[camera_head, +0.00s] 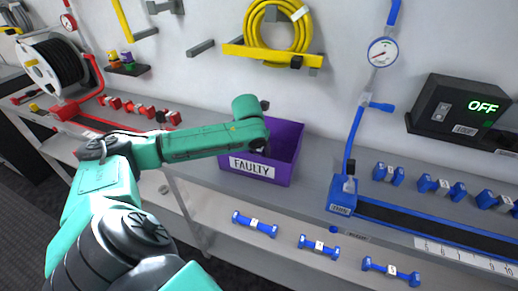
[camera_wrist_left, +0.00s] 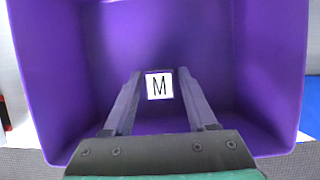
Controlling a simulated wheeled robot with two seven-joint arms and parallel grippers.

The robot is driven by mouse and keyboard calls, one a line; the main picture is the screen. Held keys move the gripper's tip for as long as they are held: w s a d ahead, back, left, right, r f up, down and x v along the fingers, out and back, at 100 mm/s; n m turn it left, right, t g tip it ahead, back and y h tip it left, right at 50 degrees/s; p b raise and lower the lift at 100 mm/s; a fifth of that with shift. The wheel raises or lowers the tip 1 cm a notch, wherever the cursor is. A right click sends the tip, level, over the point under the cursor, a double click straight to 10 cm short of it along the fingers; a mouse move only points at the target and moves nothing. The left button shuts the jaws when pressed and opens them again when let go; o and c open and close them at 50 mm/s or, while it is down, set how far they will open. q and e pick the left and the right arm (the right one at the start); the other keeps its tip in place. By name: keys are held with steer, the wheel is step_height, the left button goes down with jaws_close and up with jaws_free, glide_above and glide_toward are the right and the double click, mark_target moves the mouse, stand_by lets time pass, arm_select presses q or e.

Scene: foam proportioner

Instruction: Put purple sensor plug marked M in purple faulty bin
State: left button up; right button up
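The purple bin marked FAULTY (camera_head: 253,167) stands on the grey bench in the head view. Its purple walls (camera_wrist_left: 270,60) fill the left wrist view. My left gripper (camera_head: 262,147) reaches down into the bin and is mostly hidden by its own arm there. In the left wrist view the two fingers of my left gripper (camera_wrist_left: 159,78) stand apart. The purple plug with a white M label (camera_wrist_left: 159,86) shows between the fingertips, inside the bin. A narrow gap appears on each side of the label. My right gripper is not in view.
Blue plugs (camera_head: 441,187) stand at the right of the bench, others on the lower shelf (camera_head: 319,246). Left are red plugs (camera_head: 138,108) and a cable reel (camera_head: 52,68). A blue pipe with gauge (camera_head: 382,52) rises right of the bin. A dark OFF box (camera_head: 458,106) is on the wall.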

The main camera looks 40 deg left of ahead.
arm_select(q)
steer(key=shift+r, duration=0.1)
steer(key=v, duration=1.2)
